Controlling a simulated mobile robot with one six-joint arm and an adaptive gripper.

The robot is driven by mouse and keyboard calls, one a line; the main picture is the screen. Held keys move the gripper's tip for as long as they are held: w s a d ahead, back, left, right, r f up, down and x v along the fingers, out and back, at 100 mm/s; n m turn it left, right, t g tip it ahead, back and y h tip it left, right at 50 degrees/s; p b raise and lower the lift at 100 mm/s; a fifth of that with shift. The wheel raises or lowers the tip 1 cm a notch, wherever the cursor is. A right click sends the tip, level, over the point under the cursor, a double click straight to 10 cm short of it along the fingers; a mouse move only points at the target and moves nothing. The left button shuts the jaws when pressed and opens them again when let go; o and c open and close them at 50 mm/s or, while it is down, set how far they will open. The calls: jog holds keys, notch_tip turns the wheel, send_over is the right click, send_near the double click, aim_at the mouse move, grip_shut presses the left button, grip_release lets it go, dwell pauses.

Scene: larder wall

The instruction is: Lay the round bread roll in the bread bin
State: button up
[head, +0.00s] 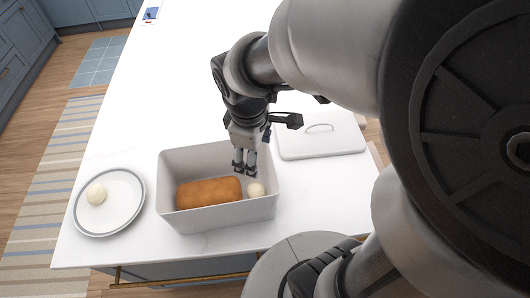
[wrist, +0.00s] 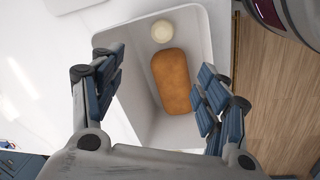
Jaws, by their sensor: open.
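The pale grey bread bin (head: 218,217) stands open on the white counter. A brown oblong loaf (head: 209,192) lies in it. A pale round roll (head: 256,189) lies in the bin beside the loaf's right end. In the wrist view the roll (wrist: 161,31) is at the top end of the bin (wrist: 208,40), just above the loaf (wrist: 171,80). My gripper (head: 245,169) is open and empty over the bin, apart from the roll. In the wrist view its two fingers (wrist: 165,82) are spread on either side of the loaf.
A pale lid (head: 322,141) with a handle lies on the counter right of the bin. The counter behind the bin is mostly clear.

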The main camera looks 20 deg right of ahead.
jog(key=s+r+m+t+y, duration=0.1)
jog(key=s+r+m+t, duration=0.2)
jog(key=s+r+m, duration=0.6)
jog(key=shift+s+a+r, duration=0.2)
jog(key=shift+s+a, duration=0.1)
jog(key=shift+s, duration=0.85)
